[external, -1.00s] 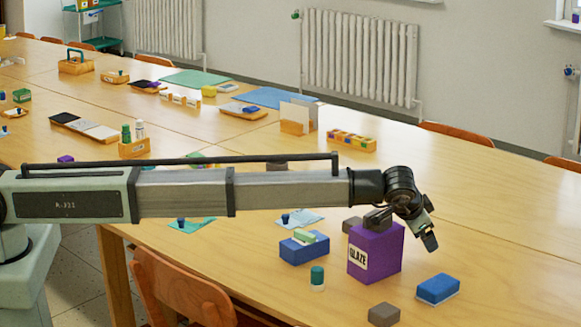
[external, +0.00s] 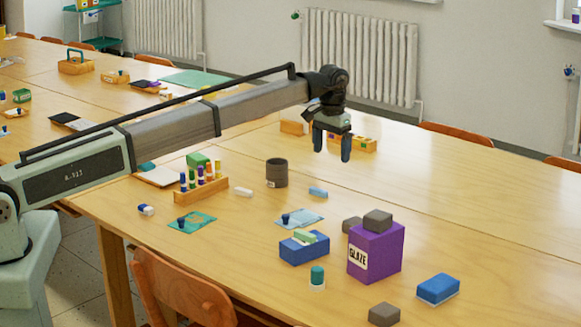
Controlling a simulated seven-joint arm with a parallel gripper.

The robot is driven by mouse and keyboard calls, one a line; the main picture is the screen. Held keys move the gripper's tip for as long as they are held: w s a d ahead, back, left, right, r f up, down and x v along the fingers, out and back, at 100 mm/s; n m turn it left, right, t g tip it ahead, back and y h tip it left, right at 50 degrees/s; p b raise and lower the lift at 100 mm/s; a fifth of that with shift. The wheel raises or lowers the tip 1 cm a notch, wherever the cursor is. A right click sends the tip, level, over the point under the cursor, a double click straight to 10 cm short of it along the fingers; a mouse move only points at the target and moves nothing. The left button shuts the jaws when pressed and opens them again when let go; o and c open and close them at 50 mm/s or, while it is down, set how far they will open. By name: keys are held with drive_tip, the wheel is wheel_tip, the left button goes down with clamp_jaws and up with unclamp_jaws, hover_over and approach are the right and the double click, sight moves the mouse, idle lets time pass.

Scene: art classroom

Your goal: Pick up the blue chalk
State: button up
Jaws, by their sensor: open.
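A small light blue block (external: 318,192), which looks like the blue chalk, lies on the table in the middle of the external view, right of a dark grey cup. My gripper (external: 332,158) is raised above and a little beyond it in the picture, fingers pointing down. The two fingers are apart and nothing shows between them. A clear gap shows between the fingertips and the light blue block.
A dark cup (external: 277,173) and white stick (external: 243,192) lie left. A wooden rack (external: 208,189) holds several coloured markers. Nearer are a blue box (external: 304,250), purple GLAZE box (external: 375,252) and blue sponge-like block (external: 438,289). The right tabletop is clear.

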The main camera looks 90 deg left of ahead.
hover_over(318, 190)
drive_tip(key=shift+h, duration=0.4)
wheel_tip(318, 190, down, 13)
drive_tip(key=shift+a+r, duration=0.1)
drive_tip(key=c, duration=1.1)
drive_tip(key=shift+r, duration=0.1)
